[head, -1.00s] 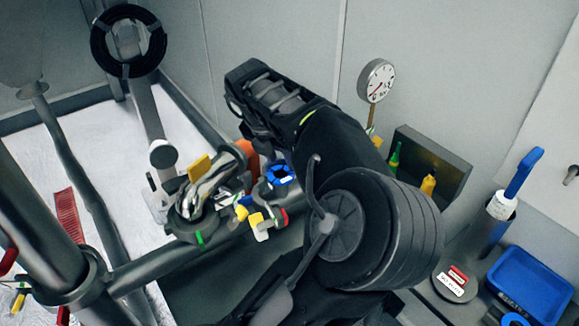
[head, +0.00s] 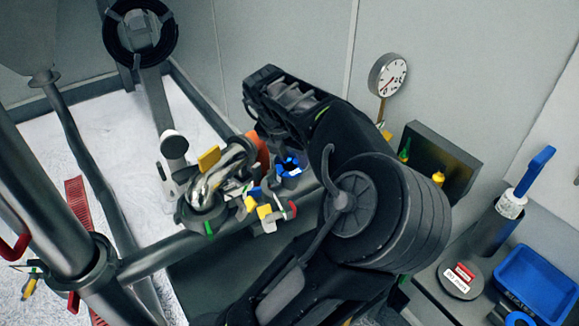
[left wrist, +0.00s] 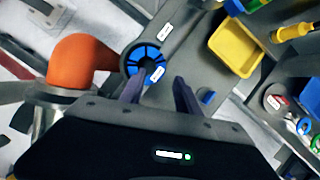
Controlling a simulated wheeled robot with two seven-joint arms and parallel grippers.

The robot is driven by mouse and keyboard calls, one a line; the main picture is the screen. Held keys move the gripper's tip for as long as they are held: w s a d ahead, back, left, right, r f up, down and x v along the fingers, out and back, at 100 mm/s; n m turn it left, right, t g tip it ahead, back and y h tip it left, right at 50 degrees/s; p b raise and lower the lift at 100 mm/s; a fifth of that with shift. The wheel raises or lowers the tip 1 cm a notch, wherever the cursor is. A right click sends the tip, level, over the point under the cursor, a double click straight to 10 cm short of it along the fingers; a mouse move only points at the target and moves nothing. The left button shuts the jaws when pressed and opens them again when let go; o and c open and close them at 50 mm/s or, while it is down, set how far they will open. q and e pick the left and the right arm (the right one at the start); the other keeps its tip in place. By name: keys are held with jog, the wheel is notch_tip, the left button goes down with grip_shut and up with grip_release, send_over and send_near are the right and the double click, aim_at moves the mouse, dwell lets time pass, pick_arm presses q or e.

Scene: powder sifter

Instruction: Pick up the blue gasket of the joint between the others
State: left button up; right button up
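The blue gasket (head: 290,165) is a ring in a grey joint beside an orange elbow (head: 262,148). My dark arm partly covers it in the head view. In the left wrist view the blue gasket (left wrist: 145,58) shows as a segmented ring around a dark centre, with white labels close by. The orange elbow (left wrist: 80,60) is to its left. My left gripper (left wrist: 157,86) is open, its two dark fingers apart and nothing visible between them. The gasket lies just beyond the left finger. The fingertips are hidden in the head view. My right gripper is not in view.
A silver clamped joint (head: 222,172) with yellow parts stands left of the elbow. A yellow tray (left wrist: 235,45) is at upper right in the wrist view. A gauge (head: 388,75), a blue tray (head: 535,280) and a blue-handled tool (head: 534,170) are at right. Grey pipes crowd the left.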

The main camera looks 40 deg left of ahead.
aim_at(298, 169)
pick_arm(q)
jog(key=x, duration=0.4)
jog(key=shift+w+f+p, duration=0.15)
jog(key=shift+f+p, duration=0.15)
jog(key=shift+c, duration=0.5)
grip_shut()
dwell(1.0)
